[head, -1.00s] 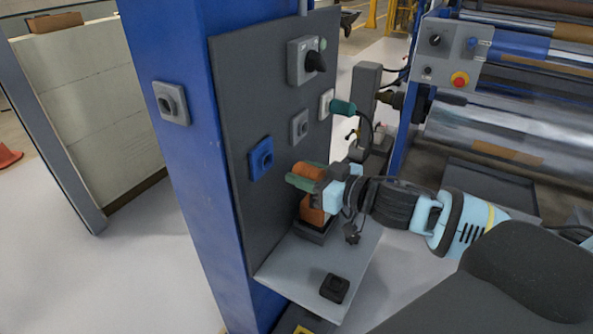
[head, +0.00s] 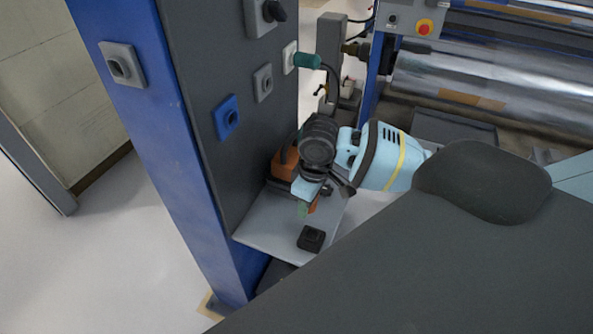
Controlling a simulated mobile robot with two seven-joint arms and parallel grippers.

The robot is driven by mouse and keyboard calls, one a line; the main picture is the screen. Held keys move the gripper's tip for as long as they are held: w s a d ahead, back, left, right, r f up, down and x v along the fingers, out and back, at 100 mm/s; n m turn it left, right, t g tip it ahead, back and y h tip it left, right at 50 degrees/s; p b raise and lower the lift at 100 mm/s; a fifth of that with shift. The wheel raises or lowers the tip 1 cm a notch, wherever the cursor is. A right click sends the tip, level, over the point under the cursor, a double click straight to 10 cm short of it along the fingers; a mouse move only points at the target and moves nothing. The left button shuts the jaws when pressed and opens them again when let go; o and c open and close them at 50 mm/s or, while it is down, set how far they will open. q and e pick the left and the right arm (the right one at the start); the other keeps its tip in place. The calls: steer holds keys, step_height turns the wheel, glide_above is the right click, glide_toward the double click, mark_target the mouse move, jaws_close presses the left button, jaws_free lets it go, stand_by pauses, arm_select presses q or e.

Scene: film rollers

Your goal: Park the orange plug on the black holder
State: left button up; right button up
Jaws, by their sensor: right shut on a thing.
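My right gripper (head: 308,194) is shut on the orange plug (head: 314,205) and points down over the grey shelf. Only a small orange part and a green part of the plug show below the gripper; my wrist hides the rest. The black holder (head: 311,238) is a small square block on the shelf, nearer to me than the gripper. The plug appears above and behind it, apart from it in the picture; the exact height I cannot tell. My left gripper is not in view.
An orange block (head: 285,165) stands at the back of the grey shelf (head: 265,232), close to my wrist. A dark panel carries a blue socket (head: 226,117), a grey socket (head: 263,82) and a green plug (head: 307,61) with a cable. A blue column (head: 150,150) stands left.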

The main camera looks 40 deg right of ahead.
mark_target(312, 236)
steer(key=shift+n+g, duration=0.4)
steer(key=shift+n, duration=0.2)
steer(key=shift+s+a+f, duration=0.1)
steer(key=shift+s+f, duration=0.25)
steer(key=shift+f, duration=0.9)
steer(key=shift+s+d+f, duration=0.1)
steer(key=shift+s+f, duration=0.3)
steer(key=shift+f, duration=0.85)
steer(key=shift+s+a+f, duration=0.1)
steer(key=shift+s+f, duration=0.25)
steer(key=shift+f, duration=0.9)
arm_select(q)
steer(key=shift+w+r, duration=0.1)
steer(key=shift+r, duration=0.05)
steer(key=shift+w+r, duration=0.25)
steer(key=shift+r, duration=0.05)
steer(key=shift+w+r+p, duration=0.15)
steer(key=shift+p, duration=0.15)
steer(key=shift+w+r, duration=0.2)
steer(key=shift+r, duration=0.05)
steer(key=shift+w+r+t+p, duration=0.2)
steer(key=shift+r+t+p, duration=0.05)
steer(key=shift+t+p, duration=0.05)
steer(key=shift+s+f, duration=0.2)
arm_select(e)
steer(key=shift+f, duration=0.6)
